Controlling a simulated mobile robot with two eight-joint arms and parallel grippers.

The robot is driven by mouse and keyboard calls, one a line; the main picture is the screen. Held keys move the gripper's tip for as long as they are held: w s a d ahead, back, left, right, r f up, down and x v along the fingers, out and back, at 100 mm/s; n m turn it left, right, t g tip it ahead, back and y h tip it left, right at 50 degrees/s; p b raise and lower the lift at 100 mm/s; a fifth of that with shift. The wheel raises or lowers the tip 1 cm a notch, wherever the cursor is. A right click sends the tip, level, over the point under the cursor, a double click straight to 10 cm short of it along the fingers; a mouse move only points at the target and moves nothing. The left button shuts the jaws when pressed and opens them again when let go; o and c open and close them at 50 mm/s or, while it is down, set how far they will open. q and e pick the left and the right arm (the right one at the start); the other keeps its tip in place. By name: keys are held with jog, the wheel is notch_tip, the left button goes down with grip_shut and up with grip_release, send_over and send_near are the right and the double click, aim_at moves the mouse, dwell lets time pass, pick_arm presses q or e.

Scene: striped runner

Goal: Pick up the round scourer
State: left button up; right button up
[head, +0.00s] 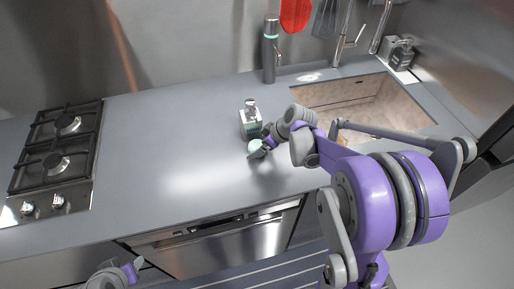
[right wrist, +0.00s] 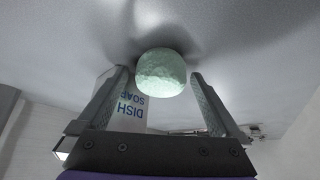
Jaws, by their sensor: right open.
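The round scourer (head: 255,145) is a pale green, rough-surfaced lump on the grey worktop, in front of the dish soap bottle. In the right wrist view the scourer (right wrist: 161,73) sits in the gap between my right fingertips, with a space visible on each side. My right gripper (head: 262,151) is open around or just short of it; its two fingers show in the right wrist view (right wrist: 160,82). I cannot tell exactly how deep the scourer lies between them. My left gripper (head: 133,270) is at the lower left, in front of the counter, apart from everything; its jaws are unclear.
The dish soap bottle (head: 250,122) stands close behind the scourer; its label (right wrist: 131,110) shows beside one finger. A sink (head: 345,92) lies to the right, a gas hob (head: 58,150) to the left. A dark flask (head: 270,50) stands at the back. The worktop between hob and soap is clear.

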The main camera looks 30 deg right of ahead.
aim_at(254, 143)
pick_arm(q)
jog(key=shift+s, duration=0.1)
pick_arm(e)
jog(key=shift+s, duration=0.1)
jog(key=c, duration=1.2)
jog(key=shift+c, duration=0.2)
jog(key=shift+r, duration=0.6)
notch_tip(254, 143, up, 2)
jog(key=shift+r, duration=0.1)
jog(key=s+d, duration=0.3)
jog(key=s, duration=0.2)
jog(key=s+d+b, duration=0.1)
jog(key=s+d, duration=0.2)
jog(key=s, duration=0.2)
jog(key=s+d+b, duration=0.1)
jog(key=s+d, duration=0.2)
jog(key=s, duration=0.2)
jog(key=shift+s+d, duration=0.15)
pick_arm(q)
jog(key=f, duration=0.1)
jog(key=s+f, duration=0.1)
jog(key=f, duration=0.1)
jog(key=shift+s, duration=0.1)
